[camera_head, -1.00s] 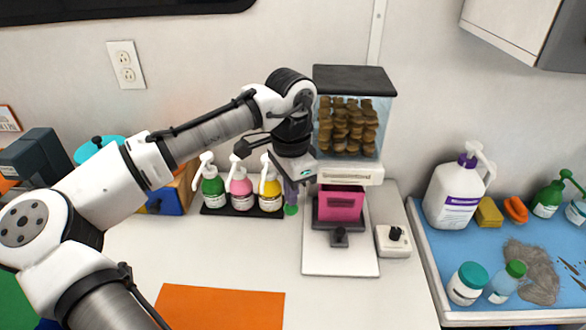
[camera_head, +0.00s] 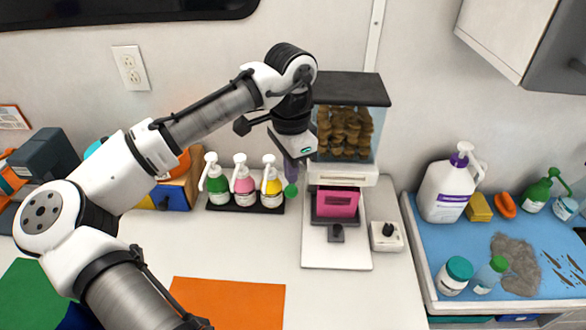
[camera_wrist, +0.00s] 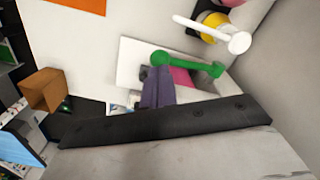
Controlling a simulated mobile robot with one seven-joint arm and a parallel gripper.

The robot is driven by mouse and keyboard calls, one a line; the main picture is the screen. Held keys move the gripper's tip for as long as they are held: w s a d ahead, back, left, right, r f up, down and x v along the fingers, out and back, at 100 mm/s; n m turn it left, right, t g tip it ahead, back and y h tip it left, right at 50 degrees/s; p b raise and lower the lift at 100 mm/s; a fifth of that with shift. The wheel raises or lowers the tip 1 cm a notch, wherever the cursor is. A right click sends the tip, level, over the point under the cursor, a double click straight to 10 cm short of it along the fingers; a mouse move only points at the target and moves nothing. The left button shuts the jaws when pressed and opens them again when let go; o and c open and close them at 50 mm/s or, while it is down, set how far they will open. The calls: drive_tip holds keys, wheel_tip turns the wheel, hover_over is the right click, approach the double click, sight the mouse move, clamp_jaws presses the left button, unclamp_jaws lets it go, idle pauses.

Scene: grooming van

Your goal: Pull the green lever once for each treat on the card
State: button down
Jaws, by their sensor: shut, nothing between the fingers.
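The treat dispenser (camera_head: 345,88) stands at the back of the counter, with brown treats (camera_head: 344,132) in its clear hopper. A pink bin (camera_head: 337,203) sits below its spout. The green lever's round end (camera_head: 291,190) shows at the dispenser's left side. In the wrist view the green lever (camera_wrist: 190,64) lies just beyond my fingertips. My gripper (camera_head: 290,176) is shut and empty, pointing down just above the lever's end; its purple fingers (camera_wrist: 158,88) overlap the lever in the wrist view. I cannot tell whether they touch. A small card (camera_head: 12,117) hangs at the far left, its marks unreadable.
Pump bottles (camera_head: 243,187) stand in a black rack left of the lever. A small white box with a black knob (camera_head: 386,236) sits right of the dispenser. A blue-lined tray (camera_head: 425,262) with bottles is at right. The front counter is mostly clear around an orange mat (camera_head: 230,303).

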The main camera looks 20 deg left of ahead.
sight(291, 186)
drive_tip(key=shift+f, duration=0.1)
idle(0.3)
drive_tip(key=shift+f+b, duration=2)
drive_tip(key=shift+f, duration=1.55)
drive_tip(key=shift+r, duration=0.25)
wheel_tip(291, 186, up, 5)
drive_tip(key=p, duration=0.5)
drive_tip(key=shift+r, duration=0.95)
drive_tip(key=shift+r, duration=2.5)
